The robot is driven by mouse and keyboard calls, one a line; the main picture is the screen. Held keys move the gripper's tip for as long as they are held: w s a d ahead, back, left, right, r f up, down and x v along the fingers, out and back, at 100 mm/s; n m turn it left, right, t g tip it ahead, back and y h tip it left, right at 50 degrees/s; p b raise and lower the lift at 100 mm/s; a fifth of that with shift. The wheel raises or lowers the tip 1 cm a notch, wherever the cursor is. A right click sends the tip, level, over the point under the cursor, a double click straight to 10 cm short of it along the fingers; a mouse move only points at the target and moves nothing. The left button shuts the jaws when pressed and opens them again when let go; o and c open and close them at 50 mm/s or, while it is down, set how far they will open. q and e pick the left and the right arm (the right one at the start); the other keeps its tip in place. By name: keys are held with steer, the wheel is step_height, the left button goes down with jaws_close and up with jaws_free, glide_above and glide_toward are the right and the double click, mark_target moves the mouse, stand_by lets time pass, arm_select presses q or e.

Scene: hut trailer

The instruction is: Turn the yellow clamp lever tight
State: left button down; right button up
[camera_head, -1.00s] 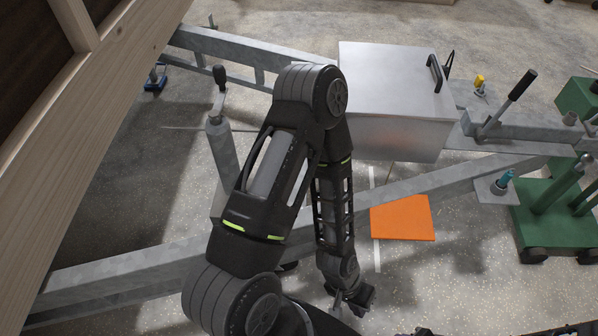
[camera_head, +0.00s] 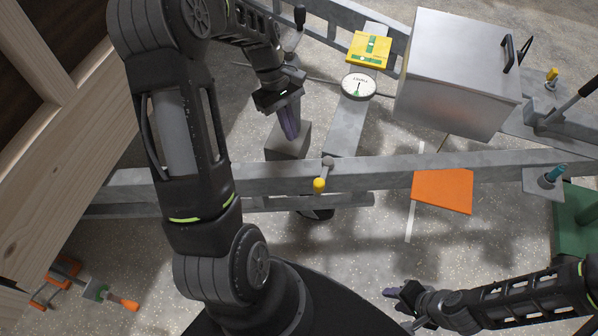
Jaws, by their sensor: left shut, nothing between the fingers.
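The yellow clamp lever (camera_head: 319,186) is a short arm with a yellow knob, hanging from a grey pivot (camera_head: 328,162) on the galvanised beam in the head view. The knob points down the picture. My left gripper (camera_head: 289,132) is up and left of the lever and apart from it. It is shut and empty, fingers pointing down beside a grey block (camera_head: 286,145). My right gripper (camera_head: 397,304) is at the lower right, away from the lever; whether its fingers are open is unclear.
A dial gauge (camera_head: 358,86) and yellow level plate (camera_head: 369,50) sit above the lever. A metal box (camera_head: 455,75), orange mat (camera_head: 442,191) and another yellow knob (camera_head: 551,74) are to the right. Wooden framing (camera_head: 70,115) blocks the left.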

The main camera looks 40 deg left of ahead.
arm_select(q)
steer(key=shift+d+f, duration=0.1)
steer(key=shift+f, duration=0.05)
glide_toward(323, 174)
steer(key=s+f, duration=0.1)
steer(key=s+a+f, duration=0.2)
steer(key=s, duration=0.1)
steer(key=shift+s+f+p, duration=0.15)
steer(key=shift+f+p, duration=0.15)
steer(key=shift+p, duration=0.1)
steer(key=d, duration=0.2)
steer(key=s+d+p, duration=0.1)
steer(key=d, duration=0.1)
steer(key=shift+w+d, duration=0.1)
